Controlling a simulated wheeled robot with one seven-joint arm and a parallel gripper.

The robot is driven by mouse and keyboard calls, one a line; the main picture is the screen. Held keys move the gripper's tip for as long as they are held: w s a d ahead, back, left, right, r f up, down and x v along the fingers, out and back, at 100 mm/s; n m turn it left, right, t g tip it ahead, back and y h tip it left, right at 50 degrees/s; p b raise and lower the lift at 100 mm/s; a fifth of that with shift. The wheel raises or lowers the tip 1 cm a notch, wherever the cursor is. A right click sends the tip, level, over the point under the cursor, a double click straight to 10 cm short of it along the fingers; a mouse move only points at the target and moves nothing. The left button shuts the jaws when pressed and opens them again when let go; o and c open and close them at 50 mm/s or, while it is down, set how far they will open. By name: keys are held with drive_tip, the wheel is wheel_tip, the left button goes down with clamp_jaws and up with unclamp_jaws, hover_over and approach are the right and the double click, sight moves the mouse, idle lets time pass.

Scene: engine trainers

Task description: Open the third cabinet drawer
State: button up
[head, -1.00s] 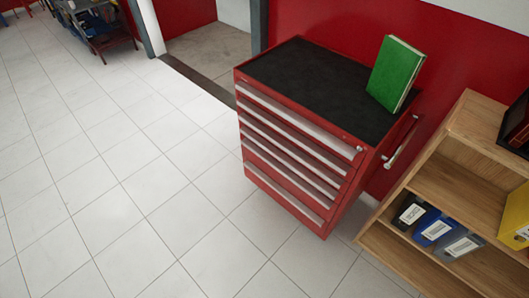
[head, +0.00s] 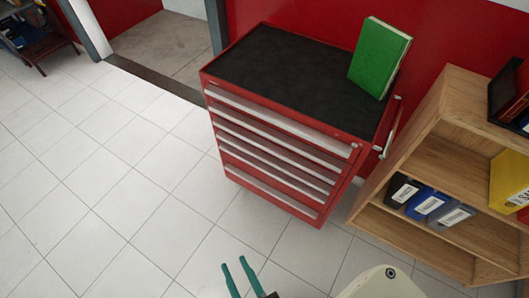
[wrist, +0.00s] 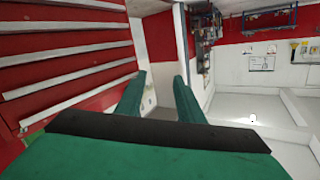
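The red tool cabinet (head: 345,192) stands against the red wall in the head view, with a stack of several drawers with pale handle strips. All the drawers look shut, including the third drawer from the top (head: 277,154). My gripper (head: 235,262) shows at the bottom of the head view, in front of the cabinet and apart from it. Its two green fingers are spread with nothing between them. In the wrist view my gripper (wrist: 159,78) is also open, and the drawer fronts (wrist: 62,60) show tilted to its left.
A green book (head: 380,58) stands on the cabinet's black top. The tiled floor (head: 110,190) to the left is clear.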

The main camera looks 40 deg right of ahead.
drive_tip(key=w+d+f+m+h, duration=0.6)
drive_tip(key=w+d+m, duration=0.5)
drive_tip(key=d, duration=0.1)
drive_tip(key=m+g+h, duration=0.4)
drive_tip(key=m+h, duration=0.1)
drive_tip(key=m, duration=0.6)
approach(268, 151)
drive_tip(key=x, duration=0.8)
drive_tip(key=shift+d, duration=0.15)
drive_tip(key=shift+c, duration=0.6)
clamp_jaws()
